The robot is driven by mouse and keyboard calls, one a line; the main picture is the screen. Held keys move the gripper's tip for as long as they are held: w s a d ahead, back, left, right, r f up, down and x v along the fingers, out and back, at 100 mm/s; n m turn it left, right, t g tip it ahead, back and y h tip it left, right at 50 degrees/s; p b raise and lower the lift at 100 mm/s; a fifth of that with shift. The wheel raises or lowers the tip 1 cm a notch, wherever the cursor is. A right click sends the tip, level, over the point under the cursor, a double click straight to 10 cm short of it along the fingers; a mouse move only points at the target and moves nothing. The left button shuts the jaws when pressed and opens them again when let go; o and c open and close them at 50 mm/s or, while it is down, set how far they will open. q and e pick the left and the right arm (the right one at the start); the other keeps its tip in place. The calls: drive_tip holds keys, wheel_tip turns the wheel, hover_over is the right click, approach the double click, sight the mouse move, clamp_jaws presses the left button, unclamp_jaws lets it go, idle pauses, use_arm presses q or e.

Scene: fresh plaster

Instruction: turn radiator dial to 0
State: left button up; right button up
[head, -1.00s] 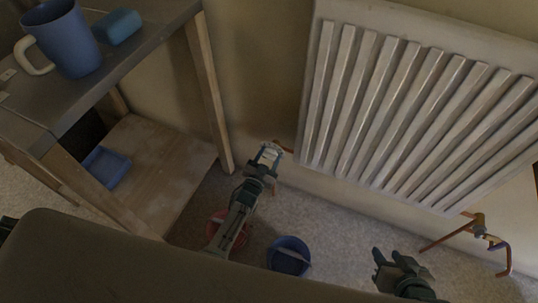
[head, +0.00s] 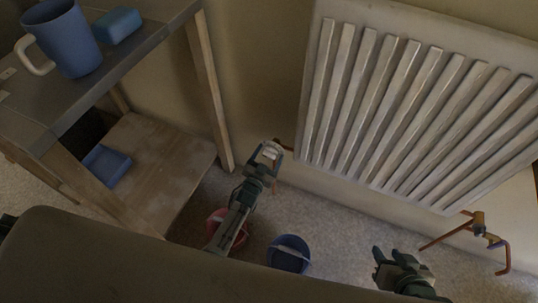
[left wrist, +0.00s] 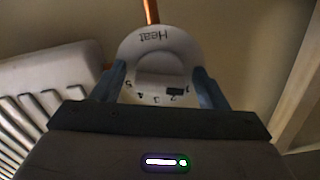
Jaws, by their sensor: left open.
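The white radiator dial (left wrist: 160,58) fills the middle of the left wrist view. It shows the word "Heat" upside down, digits along its lower rim and a small dark mark near the 1 and 2. My left gripper (left wrist: 168,88) is open, with one finger on each side of the dial; I cannot tell whether they touch it. In the head view my left gripper (head: 270,153) is at the radiator's lower left corner, and its fingers partly hide the dial. The radiator (head: 420,115) is white and ribbed. My right gripper (head: 388,256) looks open and empty, low and away from the radiator.
A wooden shelf unit (head: 203,90) stands at left with a blue mug (head: 66,42) and a blue block (head: 116,26) on top. A blue tray (head: 106,166) lies on its lower board. Red (head: 222,226) and blue (head: 288,256) buckets stand on the floor. Copper pipes (head: 455,235) run at lower right.

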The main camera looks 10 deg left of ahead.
use_arm(q)
drive_tip(key=s+a+p, duration=0.1)
drive_tip(key=s+a, duration=0.1)
drive_tip(key=s, duration=0.8)
drive_tip(key=shift+s, duration=0.15)
use_arm(e)
drive_tip(key=shift+s+d+r+g+h, duration=0.3)
drive_tip(key=shift+s+d+r+g, duration=0.2)
drive_tip(key=shift+g, duration=0.2)
drive_tip(key=shift+w, duration=0.1)
